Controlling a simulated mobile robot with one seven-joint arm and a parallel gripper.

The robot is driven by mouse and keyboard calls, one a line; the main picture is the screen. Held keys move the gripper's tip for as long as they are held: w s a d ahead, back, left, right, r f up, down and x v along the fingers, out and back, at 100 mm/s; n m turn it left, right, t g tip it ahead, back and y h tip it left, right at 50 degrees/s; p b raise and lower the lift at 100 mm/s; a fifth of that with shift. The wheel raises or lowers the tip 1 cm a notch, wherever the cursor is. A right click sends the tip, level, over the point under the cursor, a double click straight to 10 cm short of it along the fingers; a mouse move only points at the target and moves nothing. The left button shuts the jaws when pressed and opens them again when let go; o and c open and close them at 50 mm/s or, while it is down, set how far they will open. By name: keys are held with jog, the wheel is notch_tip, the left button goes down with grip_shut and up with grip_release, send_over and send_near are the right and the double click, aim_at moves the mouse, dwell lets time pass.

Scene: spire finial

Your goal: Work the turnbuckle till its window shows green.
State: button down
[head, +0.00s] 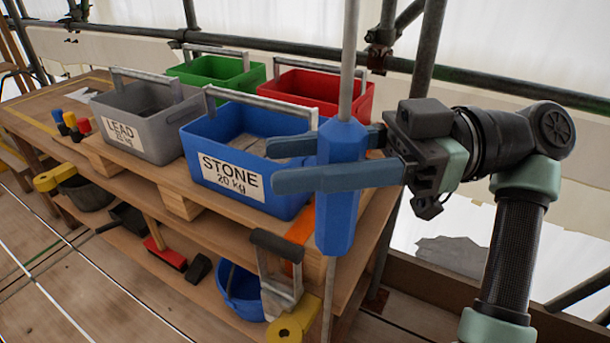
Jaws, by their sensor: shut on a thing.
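The turnbuckle is a blue faceted body (338,208) on an upright grey rod (349,60). The rod runs on below the body (327,300). My gripper (285,165) comes in from the right, its two long blue-grey fingers lying across the body's upper half. One finger passes in front of the body and the other behind it. The gripper is shut on the turnbuckle, with the fingertips reaching past it to the left. No window or green mark shows on the faces in view; the finger covers part of the body.
Behind stands a wooden bench with a blue STONE crate (222,196), a grey LEAD crate (135,146), a green crate (222,67) and a red crate (320,99). Tools and a blue bucket (240,300) sit on the lower shelf. Scaffold tubes (520,90) cross behind my arm.

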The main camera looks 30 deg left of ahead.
dwell(0.3)
jog(key=shift+c, duration=1.9)
grip_release()
